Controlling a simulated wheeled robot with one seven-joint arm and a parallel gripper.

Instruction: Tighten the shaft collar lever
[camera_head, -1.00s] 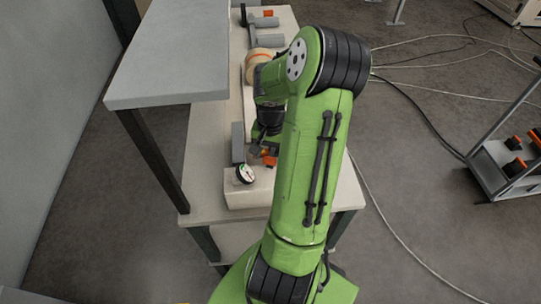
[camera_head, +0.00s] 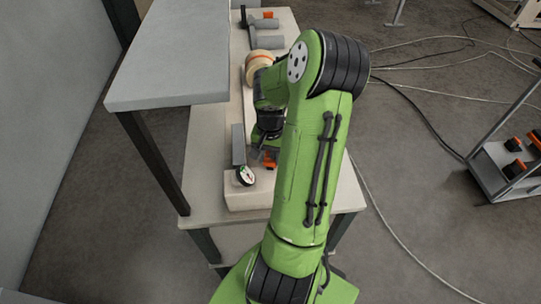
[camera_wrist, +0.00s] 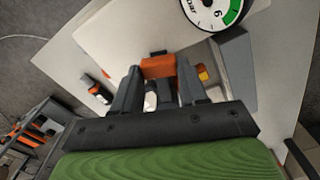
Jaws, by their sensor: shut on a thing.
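The orange lever (camera_wrist: 158,67) shows in the wrist view between the tips of my gripper (camera_wrist: 157,80), with a dark finger on either side. My gripper is shut on it. In the head view, a small orange part (camera_head: 270,158) shows low on the bench fixture beside my wrist, partly hidden by my green arm. The collar body is mostly hidden behind my fingers; a pale rounded piece (camera_wrist: 151,101) shows between them. The shaft cannot be made out clearly.
A round white gauge (camera_head: 245,176) stands just left of the lever, near a grey upright block (camera_head: 238,144). A kraft roll (camera_head: 258,62) lies farther along the bench. A grey raised slab (camera_head: 170,60) borders the left. A cart (camera_head: 505,160) stands right; cables cross the floor.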

